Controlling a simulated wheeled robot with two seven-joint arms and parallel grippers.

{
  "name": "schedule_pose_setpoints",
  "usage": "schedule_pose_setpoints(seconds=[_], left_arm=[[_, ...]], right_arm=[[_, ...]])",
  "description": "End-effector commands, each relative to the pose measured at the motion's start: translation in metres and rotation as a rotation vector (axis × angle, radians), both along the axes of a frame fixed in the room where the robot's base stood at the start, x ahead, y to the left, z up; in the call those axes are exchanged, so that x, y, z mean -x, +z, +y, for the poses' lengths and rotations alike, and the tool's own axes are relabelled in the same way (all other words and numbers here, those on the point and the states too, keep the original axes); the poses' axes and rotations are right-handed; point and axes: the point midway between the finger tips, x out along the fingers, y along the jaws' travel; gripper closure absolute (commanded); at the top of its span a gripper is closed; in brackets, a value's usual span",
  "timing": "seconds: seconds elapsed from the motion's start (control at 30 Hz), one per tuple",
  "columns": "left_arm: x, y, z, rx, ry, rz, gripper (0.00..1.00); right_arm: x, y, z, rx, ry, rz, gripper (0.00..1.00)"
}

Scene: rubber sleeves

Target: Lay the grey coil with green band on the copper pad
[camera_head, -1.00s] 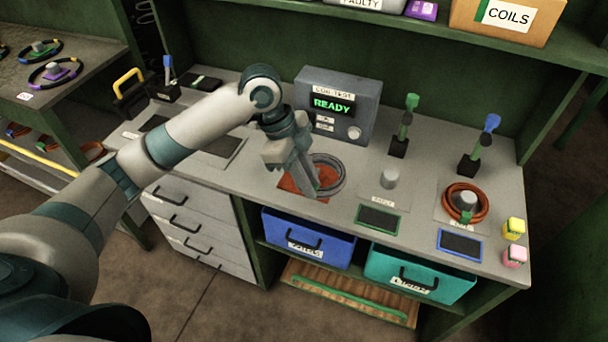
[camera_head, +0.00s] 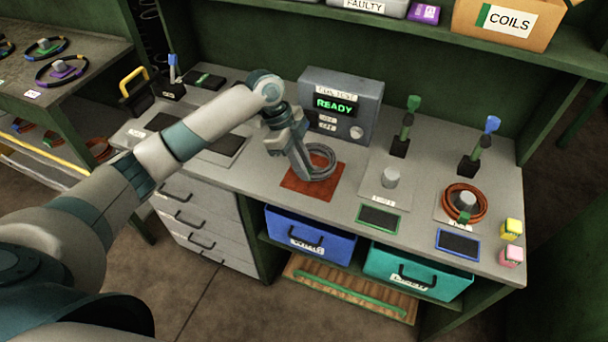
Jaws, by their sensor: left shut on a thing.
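The grey coil (camera_head: 324,158) is at my left gripper (camera_head: 305,176), which is shut on its left side. The coil shows over the back part of the copper pad (camera_head: 325,188). I cannot tell whether it touches the pad or hangs a little above it. Its green band is not visible; the gripper hides the coil's left side. The copper pad is a flat reddish square on the bench, its front part bare. My right gripper is not in view.
The coil tester (camera_head: 341,104) reading READY stands just behind the pad. To the right are a grey post (camera_head: 390,178), an orange coil (camera_head: 450,205) around another post, and two upright switches with green (camera_head: 412,104) and blue (camera_head: 491,123) tops. Blue (camera_head: 330,250) and teal bins sit below.

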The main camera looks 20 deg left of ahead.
Motion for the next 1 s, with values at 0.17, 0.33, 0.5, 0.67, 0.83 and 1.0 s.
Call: schedule_pose_setpoints(seconds=[0.17, 0.33, 0.5, 0.67, 0.83, 1.0], left_arm=[[-0.001, -0.002, -0.001, 0.002, 0.001, -0.002, 1.00], [0.001, -0.019, -0.001, 0.002, 0.001, 0.001, 1.00], [0.000, -0.035, 0.000, 0.002, 0.002, -0.001, 1.00], [-0.001, -0.038, 0.000, 0.002, 0.002, -0.004, 1.00], [-0.001, -0.039, 0.000, 0.001, 0.001, -0.004, 1.00], [0.000, -0.042, 0.000, 0.000, 0.001, -0.001, 0.78]], right_arm=[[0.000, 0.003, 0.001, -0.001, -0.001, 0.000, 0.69], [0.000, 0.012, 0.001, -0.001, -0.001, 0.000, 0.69], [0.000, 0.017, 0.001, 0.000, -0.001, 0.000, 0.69], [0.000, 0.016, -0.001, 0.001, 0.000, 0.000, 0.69], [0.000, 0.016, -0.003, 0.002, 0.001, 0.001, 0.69], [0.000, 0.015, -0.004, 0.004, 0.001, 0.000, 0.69]])
